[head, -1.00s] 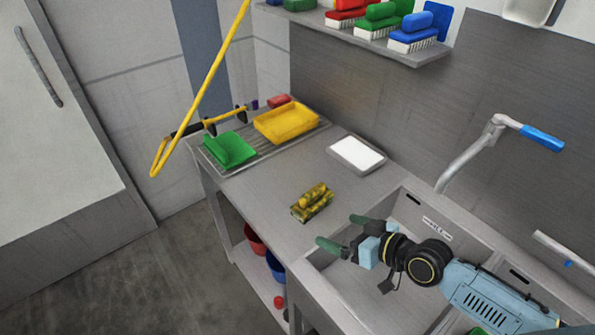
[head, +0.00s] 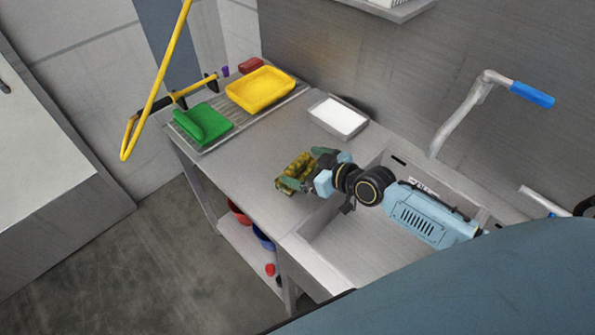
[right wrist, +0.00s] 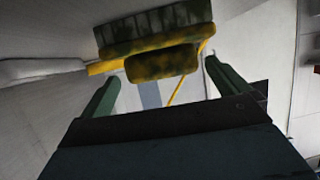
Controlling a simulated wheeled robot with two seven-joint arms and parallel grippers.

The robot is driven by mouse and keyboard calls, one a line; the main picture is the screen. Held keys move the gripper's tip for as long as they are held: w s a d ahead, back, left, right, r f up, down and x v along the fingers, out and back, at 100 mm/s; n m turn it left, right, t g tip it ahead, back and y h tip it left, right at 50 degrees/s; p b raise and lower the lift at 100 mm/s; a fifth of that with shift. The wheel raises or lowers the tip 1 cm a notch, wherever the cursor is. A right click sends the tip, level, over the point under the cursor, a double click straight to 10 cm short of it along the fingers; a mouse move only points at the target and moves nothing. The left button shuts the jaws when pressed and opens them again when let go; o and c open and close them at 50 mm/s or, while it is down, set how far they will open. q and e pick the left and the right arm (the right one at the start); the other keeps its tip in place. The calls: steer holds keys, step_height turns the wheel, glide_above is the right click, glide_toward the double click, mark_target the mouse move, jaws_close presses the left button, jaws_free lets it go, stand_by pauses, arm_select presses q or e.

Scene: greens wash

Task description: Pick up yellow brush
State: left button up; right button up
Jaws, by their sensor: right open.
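The yellow brush (head: 290,174) is mottled with dark stains and lies on the steel counter left of the sink. It also shows in the right wrist view (right wrist: 162,64), its handle facing the jaws. My right gripper (head: 306,168) is open at the brush, with its green fingers on either side of the handle end in the wrist view and partly covering the brush in the head view. Whether the fingers touch it I cannot tell. My left gripper is not in view.
A white tray (head: 338,117) lies behind the brush. The sink (head: 335,240) lies under my right arm, with a blue-handled tap (head: 532,94) behind.

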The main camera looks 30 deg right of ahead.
mark_target(300, 163)
steer(key=x, duration=0.4)
steer(key=shift+w+a+r, duration=0.15)
steer(key=shift+w+a, duration=0.1)
steer(key=c, duration=1)
